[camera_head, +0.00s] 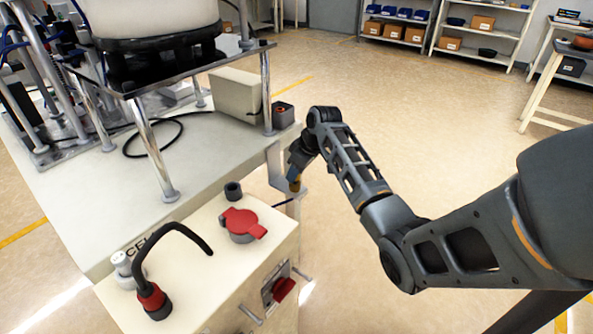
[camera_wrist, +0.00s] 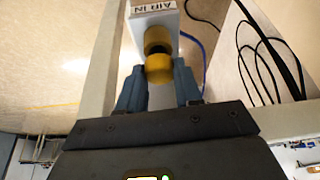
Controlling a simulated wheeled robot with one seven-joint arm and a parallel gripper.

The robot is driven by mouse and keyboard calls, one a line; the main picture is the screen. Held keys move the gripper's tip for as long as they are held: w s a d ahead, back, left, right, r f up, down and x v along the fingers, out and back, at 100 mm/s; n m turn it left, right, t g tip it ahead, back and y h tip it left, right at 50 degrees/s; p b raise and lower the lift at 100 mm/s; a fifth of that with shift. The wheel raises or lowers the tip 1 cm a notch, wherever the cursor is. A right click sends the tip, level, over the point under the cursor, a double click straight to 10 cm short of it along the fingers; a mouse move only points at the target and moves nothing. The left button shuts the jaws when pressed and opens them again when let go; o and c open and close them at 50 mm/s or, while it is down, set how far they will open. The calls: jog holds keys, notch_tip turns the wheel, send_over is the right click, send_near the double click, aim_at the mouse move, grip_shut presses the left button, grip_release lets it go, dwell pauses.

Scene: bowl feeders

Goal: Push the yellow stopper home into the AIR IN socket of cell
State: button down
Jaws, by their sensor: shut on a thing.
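In the wrist view a yellow stopper (camera_wrist: 158,69) sits between the two blue-grey fingers of my gripper (camera_wrist: 158,82), which is shut on it. Just beyond it is a round socket (camera_wrist: 157,36) with a yellow rim and dark inside, below a white AIR IN label (camera_wrist: 158,6). The stopper lines up with the socket and overlaps its lower edge in the picture. I cannot tell whether its tip is inside. In the head view my gripper (camera_head: 297,165) is beside the cell's right side; the socket cannot be made out there.
Black cables (camera_wrist: 270,55) hang to the right in the wrist view. Open floor (camera_head: 400,110) lies right of the cell.

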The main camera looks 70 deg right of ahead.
jog(key=shift+f, duration=0.65)
jog(key=shift+c, duration=2.4)
grip_release()
jog(key=shift+r, duration=0.1)
jog(key=p+v, duration=0.7)
jog(key=shift+w, duration=0.15)
jog(key=shift+r, duration=0.15)
jog(key=shift+r+p, duration=1.95)
jog(key=shift+p, duration=0.3)
